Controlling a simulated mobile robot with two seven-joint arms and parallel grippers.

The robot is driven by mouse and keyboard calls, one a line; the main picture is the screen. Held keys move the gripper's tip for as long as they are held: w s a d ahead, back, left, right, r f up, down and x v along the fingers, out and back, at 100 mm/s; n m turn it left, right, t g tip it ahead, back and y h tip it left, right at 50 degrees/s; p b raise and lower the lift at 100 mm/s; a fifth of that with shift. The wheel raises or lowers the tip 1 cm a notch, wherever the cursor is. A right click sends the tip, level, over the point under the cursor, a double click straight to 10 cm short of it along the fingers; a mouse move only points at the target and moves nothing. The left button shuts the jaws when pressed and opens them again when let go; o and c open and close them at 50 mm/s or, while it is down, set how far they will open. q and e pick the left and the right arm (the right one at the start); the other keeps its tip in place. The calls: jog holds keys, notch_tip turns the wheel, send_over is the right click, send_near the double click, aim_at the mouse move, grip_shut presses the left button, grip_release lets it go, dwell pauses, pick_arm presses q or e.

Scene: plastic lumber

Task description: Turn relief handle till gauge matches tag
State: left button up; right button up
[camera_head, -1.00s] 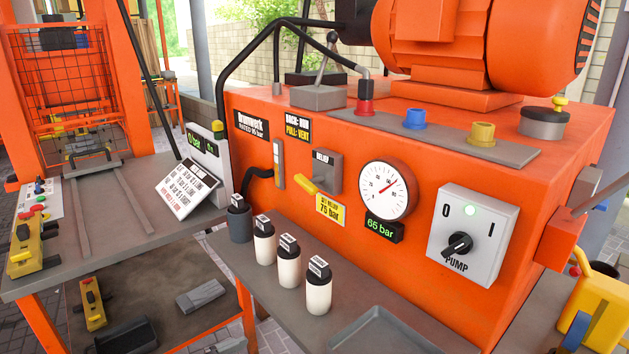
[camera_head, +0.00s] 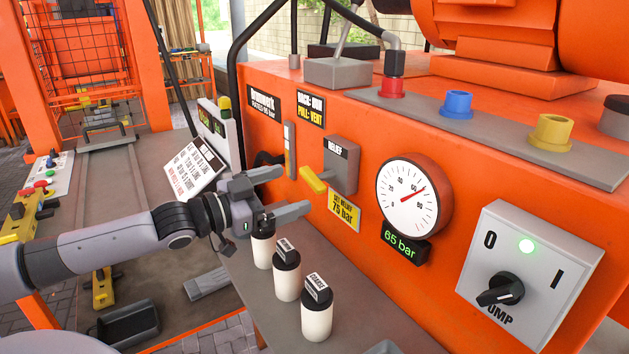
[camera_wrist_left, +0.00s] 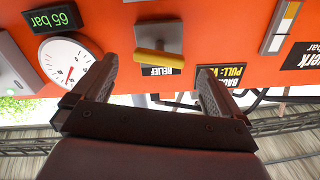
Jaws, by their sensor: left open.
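The relief handle (camera_head: 314,181) is a yellow bar on the grey relief block (camera_head: 341,165), on the orange machine's front face. The yellow tag (camera_head: 344,212) below it reads 75 bar. The round gauge (camera_head: 408,198) is to its right, and the display (camera_head: 401,246) below the gauge reads 65 bar. My left gripper (camera_head: 296,192) is open and empty, just left of the handle and apart from it. In the left wrist view the yellow handle (camera_wrist_left: 160,60) lies ahead, between the spread fingers (camera_wrist_left: 160,85). My right gripper is not in view.
A pump switch box (camera_head: 530,265) with a green light is at the right. Several white bottles, including one in front (camera_head: 317,310), stand on the grey ledge below my left gripper. A grey lever box (camera_head: 340,72) sits on top of the machine.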

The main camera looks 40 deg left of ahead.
aim_at(307, 183)
pick_arm(q)
jog(key=shift+x, duration=3.3)
jog(key=c, duration=0.9)
